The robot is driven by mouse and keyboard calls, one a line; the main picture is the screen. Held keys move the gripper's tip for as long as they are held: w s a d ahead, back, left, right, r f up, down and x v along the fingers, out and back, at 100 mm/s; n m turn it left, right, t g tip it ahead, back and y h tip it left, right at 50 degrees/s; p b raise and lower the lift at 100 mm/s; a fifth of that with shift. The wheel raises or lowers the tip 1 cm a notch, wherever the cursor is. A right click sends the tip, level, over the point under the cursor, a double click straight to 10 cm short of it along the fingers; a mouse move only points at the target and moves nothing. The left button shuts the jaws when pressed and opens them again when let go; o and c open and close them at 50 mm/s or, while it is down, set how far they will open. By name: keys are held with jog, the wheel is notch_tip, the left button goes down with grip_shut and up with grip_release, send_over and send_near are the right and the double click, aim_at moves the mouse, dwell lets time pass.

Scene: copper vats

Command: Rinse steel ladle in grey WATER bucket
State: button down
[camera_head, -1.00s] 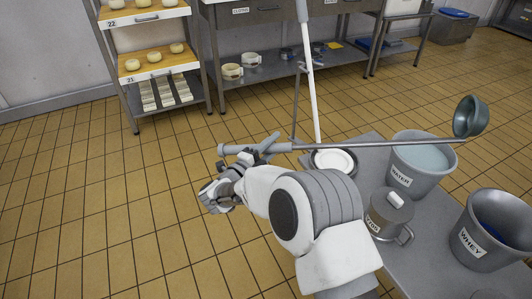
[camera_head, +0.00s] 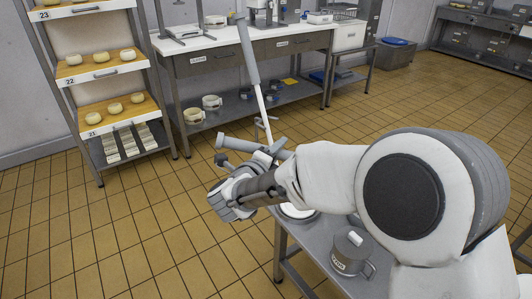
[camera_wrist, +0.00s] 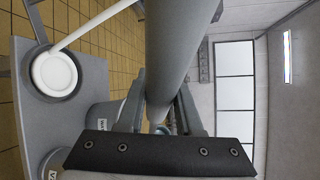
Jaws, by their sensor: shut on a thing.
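My gripper (camera_head: 268,156) is shut on the grey handle of the steel ladle (camera_head: 232,145), whose handle end sticks out to the left. My arm hides the rest of the ladle in the head view. In the wrist view the thick handle (camera_wrist: 175,50) runs down between my gripper's fingers (camera_wrist: 160,108), and part of a round bluish shape, perhaps the bowl, shows beyond them. The grey WATER bucket (camera_wrist: 104,116) is partly visible behind the left finger in the wrist view. I cannot tell whether the bowl touches water.
A white disc-ended tool (camera_wrist: 54,72) stands upright there, close to my gripper. Another labelled bucket (camera_wrist: 56,166) is at the wrist view's lower left. A cheese rack (camera_head: 112,85) and workbench (camera_head: 245,45) stand behind; open floor lies left.

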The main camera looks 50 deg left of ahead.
jog(key=w+d+r+m+g+y+p, duration=0.1)
jog(key=w+d+r+m+p, duration=0.2)
jog(key=r+p, duration=0.8)
jog(key=w+d+r+m+g+y+p, duration=0.1)
jog(key=w+d+r+m+g+p, duration=0.1)
jog(key=w+d+r+p, duration=0.6)
jog(key=w+d+r+m+g+p, duration=0.1)
jog(key=w+d+r+m+p, duration=0.3)
jog(key=r+p, duration=1.1)
notch_tip(320, 180, up, 8)
jog(key=shift+w+d+f+g+y, duration=0.1)
jog(key=shift+w+d+g+y, duration=0.25)
jog(key=shift+w+d, duration=0.8)
jog(key=shift+s+d, duration=0.1)
jog(key=shift+s, duration=0.1)
